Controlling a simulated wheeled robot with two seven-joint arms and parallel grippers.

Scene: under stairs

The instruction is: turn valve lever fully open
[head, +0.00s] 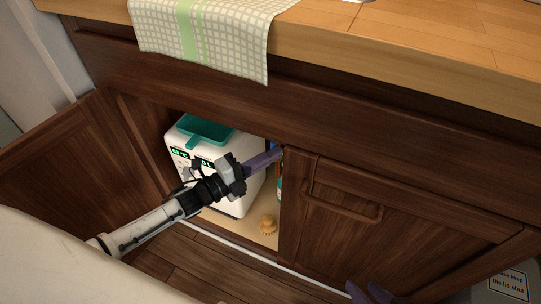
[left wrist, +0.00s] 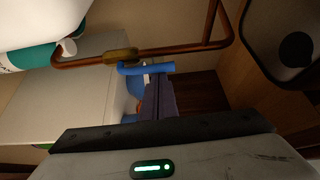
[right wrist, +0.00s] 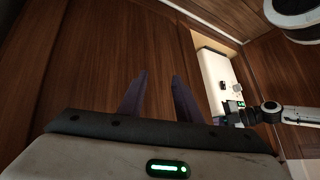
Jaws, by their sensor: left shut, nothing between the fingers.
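The valve shows in the left wrist view: a blue lever (left wrist: 146,68) on a brass body (left wrist: 121,55) in a copper pipe (left wrist: 190,48). The lever lies roughly in line with the pipe, slightly offset from it. My left gripper (left wrist: 159,79) is shut and empty, its purple fingertips right at the lever's free end; I cannot tell whether they touch. In the head view my left gripper (head: 277,154) reaches into the open cabinet, and the valve is mostly hidden behind the cabinet frame. My right gripper (right wrist: 153,85) is open and empty before the closed cabinet front.
A white appliance (head: 239,198) with a teal tray (head: 207,130) on top fills much of the cabinet. The left door (head: 65,165) is open; the right door (head: 400,215) is shut. A bottle (left wrist: 28,57) is near the pipe.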

